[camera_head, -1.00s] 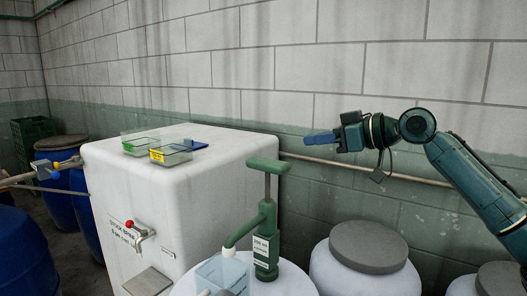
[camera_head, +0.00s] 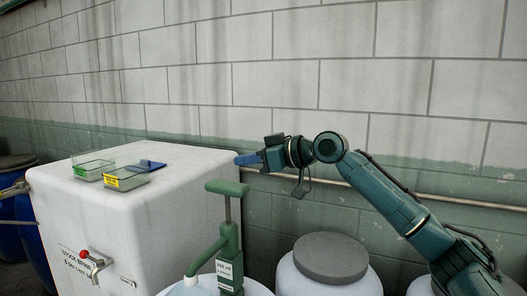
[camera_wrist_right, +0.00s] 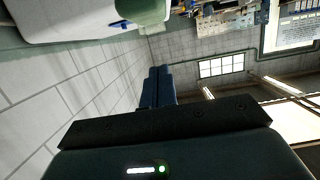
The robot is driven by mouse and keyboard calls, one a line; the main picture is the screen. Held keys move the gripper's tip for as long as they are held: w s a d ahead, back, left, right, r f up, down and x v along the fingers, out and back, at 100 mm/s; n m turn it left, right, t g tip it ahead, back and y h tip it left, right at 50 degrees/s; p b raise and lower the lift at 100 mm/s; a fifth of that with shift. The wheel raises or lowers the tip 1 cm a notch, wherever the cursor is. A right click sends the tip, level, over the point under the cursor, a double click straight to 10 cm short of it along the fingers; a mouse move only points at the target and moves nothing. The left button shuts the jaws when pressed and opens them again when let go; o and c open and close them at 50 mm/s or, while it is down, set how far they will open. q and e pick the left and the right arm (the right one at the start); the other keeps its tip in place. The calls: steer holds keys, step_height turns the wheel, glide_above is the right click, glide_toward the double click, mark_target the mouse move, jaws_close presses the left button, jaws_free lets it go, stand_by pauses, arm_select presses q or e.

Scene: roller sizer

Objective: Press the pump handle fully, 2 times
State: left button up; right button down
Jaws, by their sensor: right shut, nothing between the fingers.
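The green pump has a T-shaped handle (camera_head: 227,188) on a raised rod above its green body (camera_head: 230,255), on the white drum in the foreground. The handle stands up, with a stretch of rod showing below it. My right gripper (camera_head: 240,159) is shut and empty, its blue fingers pointing left, just above the handle in the picture and apart from it. In the right wrist view the shut fingers (camera_wrist_right: 158,75) show, with a green rounded part, likely the handle (camera_wrist_right: 143,10), at the top edge.
A large white tank (camera_head: 150,205) with a red-knobbed tap (camera_head: 92,260) stands left of the pump. Two clear trays and a blue item (camera_head: 150,165) lie on it. A grey-lidded drum (camera_head: 330,258) stands to the right. A pipe (camera_head: 440,196) runs along the block wall behind.

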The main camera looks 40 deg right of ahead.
mark_target(236, 186)
steer(key=x, duration=0.3)
steer(key=shift+w+a+f+p, duration=0.1)
steer(key=shift+w+a+p, duration=0.1)
steer(key=shift+p, duration=0.2)
step_height(236, 186, down, 3)
steer(key=shift+s+d+r, duration=0.1)
steer(key=shift+d, duration=0.1)
steer(key=shift+f, duration=0.5)
arm_select(q)
steer(key=shift+a, duration=0.25)
arm_select(e)
steer(key=shift+f, duration=0.1)
